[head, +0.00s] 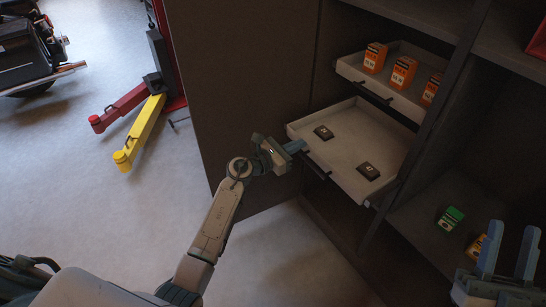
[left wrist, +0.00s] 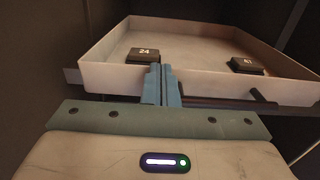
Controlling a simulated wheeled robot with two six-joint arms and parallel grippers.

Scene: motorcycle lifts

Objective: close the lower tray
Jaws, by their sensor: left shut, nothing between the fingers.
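The lower tray (head: 345,152) is a pale, shallow tray pulled out of the cabinet, with two small dark boxes lying in it. It also shows in the left wrist view (left wrist: 110,79). A dark handle bar (head: 318,170) runs along its front. My left gripper (head: 298,147) is shut and empty, its blue fingertips at the tray's front wall near the left corner. In the left wrist view its fingers (left wrist: 161,72) overlap the front wall left of the handle; contact is unclear. My right gripper (head: 512,228) is open and empty at the lower right.
An upper tray (head: 350,71) with orange boxes is partly out above. A dark cabinet door (head: 245,90) stands left of the trays. A green-topped box (head: 450,217) sits on a shelf at right. A red and yellow lift (head: 140,130) stands on the floor.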

